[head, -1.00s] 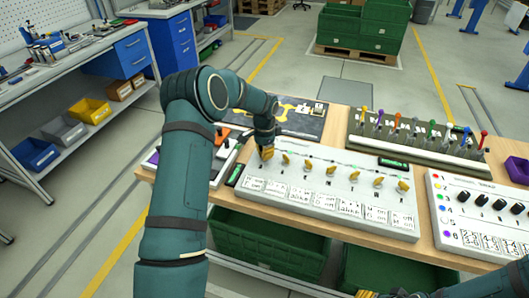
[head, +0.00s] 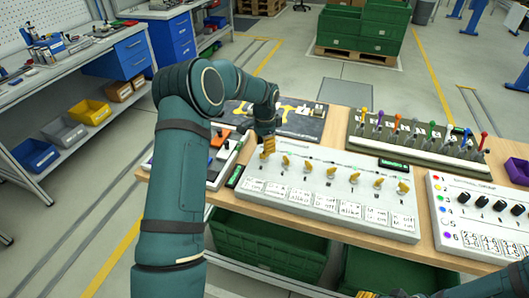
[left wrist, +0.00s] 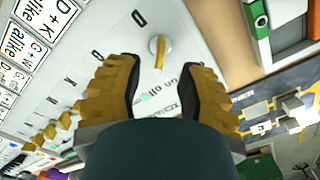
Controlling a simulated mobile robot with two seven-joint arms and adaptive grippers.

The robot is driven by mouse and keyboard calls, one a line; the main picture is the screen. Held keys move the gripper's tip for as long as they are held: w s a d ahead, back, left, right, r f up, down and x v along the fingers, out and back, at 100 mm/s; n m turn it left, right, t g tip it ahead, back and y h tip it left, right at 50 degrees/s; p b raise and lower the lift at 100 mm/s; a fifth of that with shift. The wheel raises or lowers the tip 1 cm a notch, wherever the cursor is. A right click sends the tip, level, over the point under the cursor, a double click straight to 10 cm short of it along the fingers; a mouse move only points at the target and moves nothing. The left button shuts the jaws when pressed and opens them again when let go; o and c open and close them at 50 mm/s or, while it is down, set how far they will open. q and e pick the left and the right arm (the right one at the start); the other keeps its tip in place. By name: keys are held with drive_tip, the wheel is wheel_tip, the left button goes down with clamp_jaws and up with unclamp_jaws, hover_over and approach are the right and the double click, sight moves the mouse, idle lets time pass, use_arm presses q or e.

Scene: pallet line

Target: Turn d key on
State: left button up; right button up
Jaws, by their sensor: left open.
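A long white panel (head: 300,201) lies on the wooden table with a row of yellow keys and printed cards below them. My left gripper (head: 267,148) hovers over the leftmost key, which it hides in the head view. In the left wrist view that yellow key (left wrist: 160,52) stands in a round lock beside a printed letter D. The open fingers of my left gripper (left wrist: 158,72) are on either side of the key, with gaps and no visible contact. My right gripper (head: 368,294) barely shows at the bottom edge; its jaws are cut off.
A rack of coloured levers (head: 418,143) stands behind the panel. A white box with black knobs (head: 480,215) is at the right. Green crates (head: 265,243) sit beneath the table.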

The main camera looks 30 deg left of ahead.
use_arm(q)
wheel_tip(320, 180, up, 8)
drive_tip(key=shift+f, duration=0.2)
drive_tip(key=shift+s+f, duration=0.1)
idle(0.5)
